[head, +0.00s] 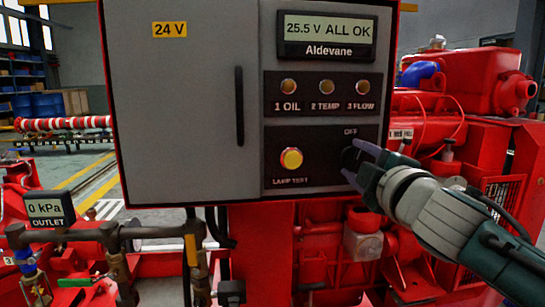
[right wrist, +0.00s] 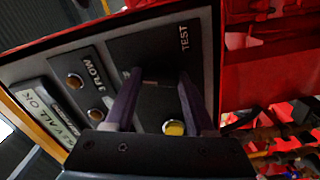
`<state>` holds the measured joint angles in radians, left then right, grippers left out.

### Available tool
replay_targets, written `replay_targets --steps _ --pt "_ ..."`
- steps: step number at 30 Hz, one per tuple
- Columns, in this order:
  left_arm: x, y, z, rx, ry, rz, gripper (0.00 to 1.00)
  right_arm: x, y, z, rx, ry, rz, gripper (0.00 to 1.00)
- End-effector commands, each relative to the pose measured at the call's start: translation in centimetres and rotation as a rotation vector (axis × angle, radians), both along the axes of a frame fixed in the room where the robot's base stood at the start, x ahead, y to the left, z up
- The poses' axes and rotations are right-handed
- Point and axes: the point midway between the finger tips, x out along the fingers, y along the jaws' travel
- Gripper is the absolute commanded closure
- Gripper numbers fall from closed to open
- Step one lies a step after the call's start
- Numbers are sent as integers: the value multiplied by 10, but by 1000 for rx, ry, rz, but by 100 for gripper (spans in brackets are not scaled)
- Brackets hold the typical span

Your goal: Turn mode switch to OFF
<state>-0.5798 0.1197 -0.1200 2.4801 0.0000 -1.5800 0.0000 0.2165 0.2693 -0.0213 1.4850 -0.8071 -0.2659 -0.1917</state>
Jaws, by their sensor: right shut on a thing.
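The control panel (head: 320,165) carries an OFF label (head: 350,132) at its lower right. My right gripper (head: 355,160) reaches in from the right just below that label. Its purple fingers are shut on the dark mode switch (right wrist: 158,82), which shows only in part between the fingertips in the right wrist view. In the head view the gripper hides the switch, so I cannot tell which way it points. A TEST label (right wrist: 184,38) shows beyond the fingers in the right wrist view. My left gripper is not in view.
Left of the switch is a yellow lamp test button (head: 291,158). Above are three indicator lamps (head: 326,87) and a display (head: 326,28) reading "25.5 V ALL OK". A grey cabinet door (head: 180,110) with a dark handle is at left. Red machinery (head: 470,80) stands behind my right arm.

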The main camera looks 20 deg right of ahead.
Motion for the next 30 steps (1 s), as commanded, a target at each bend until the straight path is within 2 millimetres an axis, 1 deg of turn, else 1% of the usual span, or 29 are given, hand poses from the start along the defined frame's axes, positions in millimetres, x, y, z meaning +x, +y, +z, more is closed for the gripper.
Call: replay_targets --steps 6,12,19,30 --pt "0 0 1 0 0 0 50 0 0 1 -145 34 1 100" --pt "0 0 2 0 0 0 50 0 0 0 -229 55 1 100" --pt "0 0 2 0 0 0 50 0 0 0 -272 64 1 100" --pt "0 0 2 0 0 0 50 0 0 0 -276 65 1 100"
